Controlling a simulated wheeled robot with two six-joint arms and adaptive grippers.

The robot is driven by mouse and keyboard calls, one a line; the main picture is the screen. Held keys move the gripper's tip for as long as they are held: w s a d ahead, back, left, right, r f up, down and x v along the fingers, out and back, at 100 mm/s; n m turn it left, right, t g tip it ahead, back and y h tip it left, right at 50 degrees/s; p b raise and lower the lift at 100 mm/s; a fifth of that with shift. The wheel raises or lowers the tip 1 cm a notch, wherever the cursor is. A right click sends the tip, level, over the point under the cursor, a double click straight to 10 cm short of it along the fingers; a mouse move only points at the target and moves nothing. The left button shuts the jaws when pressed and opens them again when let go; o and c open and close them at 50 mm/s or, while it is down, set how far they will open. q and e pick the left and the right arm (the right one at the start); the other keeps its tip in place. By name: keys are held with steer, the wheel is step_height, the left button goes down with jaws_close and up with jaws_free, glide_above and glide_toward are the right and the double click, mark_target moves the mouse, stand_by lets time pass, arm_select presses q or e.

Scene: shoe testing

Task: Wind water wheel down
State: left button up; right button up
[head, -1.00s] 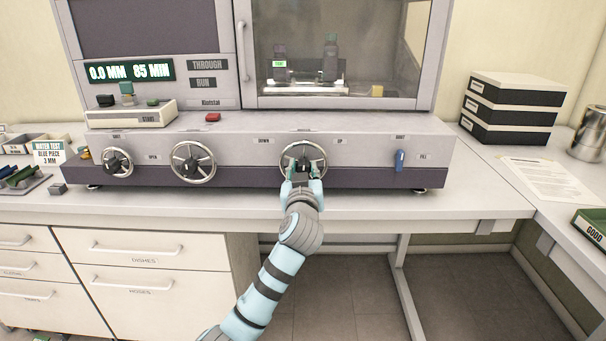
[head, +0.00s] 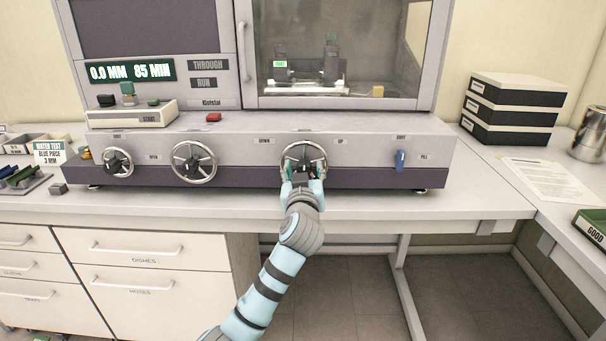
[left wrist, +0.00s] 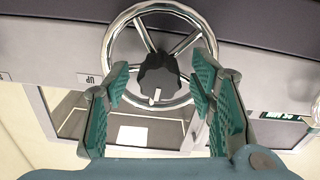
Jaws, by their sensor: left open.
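The water wheel (head: 303,157), a chrome handwheel with a dark hub, is on the machine's front panel between the DOWN and UP labels. In the left wrist view the wheel (left wrist: 158,12) shows upside down, with a small pale peg on its dark hub. My left gripper (head: 303,178) is in front of the wheel's lower part. In the left wrist view its teal fingers (left wrist: 159,68) are open, one on each side of the hub, with gaps to it. The lower part of the wheel is partly hidden by the fingers in the head view. My right gripper is not in view.
Two other handwheels (head: 194,163) (head: 118,162) are to the left on the panel, and a blue lever (head: 400,160) is to the right. A display (head: 131,71) reads 0.0 MM 85 MIN. The counter in front of the machine is narrow. Black boxes (head: 508,110) are stacked at right.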

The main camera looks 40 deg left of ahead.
arm_select(q)
steer(key=v, duration=1.2)
